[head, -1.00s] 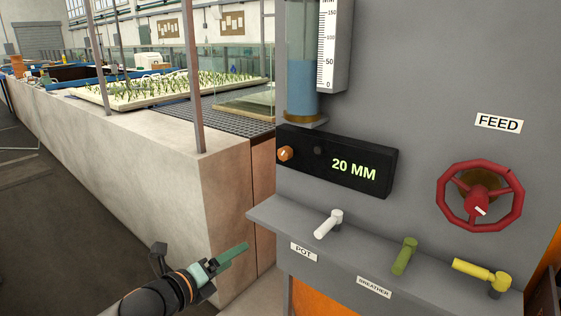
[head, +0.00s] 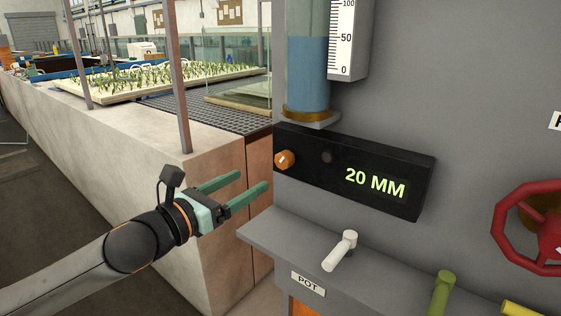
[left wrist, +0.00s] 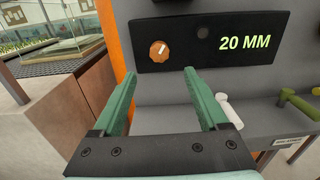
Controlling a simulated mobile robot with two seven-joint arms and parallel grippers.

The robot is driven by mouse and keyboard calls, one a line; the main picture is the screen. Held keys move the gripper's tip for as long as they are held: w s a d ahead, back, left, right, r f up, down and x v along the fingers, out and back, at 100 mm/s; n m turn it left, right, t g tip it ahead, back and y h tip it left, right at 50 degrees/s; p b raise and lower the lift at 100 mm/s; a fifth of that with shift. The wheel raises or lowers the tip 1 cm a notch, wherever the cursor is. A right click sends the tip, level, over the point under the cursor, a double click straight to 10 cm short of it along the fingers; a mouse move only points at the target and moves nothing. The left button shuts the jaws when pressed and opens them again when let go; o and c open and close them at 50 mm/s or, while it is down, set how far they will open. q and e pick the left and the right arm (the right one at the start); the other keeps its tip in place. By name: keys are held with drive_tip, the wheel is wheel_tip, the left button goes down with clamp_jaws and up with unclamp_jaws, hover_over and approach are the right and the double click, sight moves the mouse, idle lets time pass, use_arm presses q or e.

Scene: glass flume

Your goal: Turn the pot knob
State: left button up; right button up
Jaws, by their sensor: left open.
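An orange round knob (head: 284,160) with a white pointer mark sits at the left end of a black display box (head: 415,190) reading 20 MM. My left gripper (head: 254,180) is open and empty, to the left of the orange knob and slightly lower in the head view. In the left wrist view the orange knob (left wrist: 160,51) shows just beyond the two green fingertips, between them and apart from them. My right gripper is not in view.
A red handwheel (head: 540,228), a green lever (head: 442,292) and a yellow lever (head: 522,308) are to the right. The grey ledge (head: 270,232) juts out below the display. A water tube (head: 308,75) stands above it. A concrete flume wall (head: 215,190) lies behind my left arm.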

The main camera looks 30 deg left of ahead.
sight(280, 162)
use_arm(q)
drive_tip(key=shift+w+d+r, duration=0.1)
drive_tip(key=shift+w, duration=1.8)
drive_tip(key=shift+w+d, duration=0.1)
drive_tip(key=shift+w, duration=1.75)
drive_tip(key=shift+w+d+p, duration=0.15)
drive_tip(key=shift+w+p, duration=0.1)
drive_tip(key=shift+w, duration=0.85)
drive_tip(key=shift+w+d+p, duration=0.1)
drive_tip(key=shift+w+p, duration=0.1)
drive_tip(key=shift+w, duration=0.85)
drive_tip(key=shift+c, duration=0.2)
clamp_jaws()
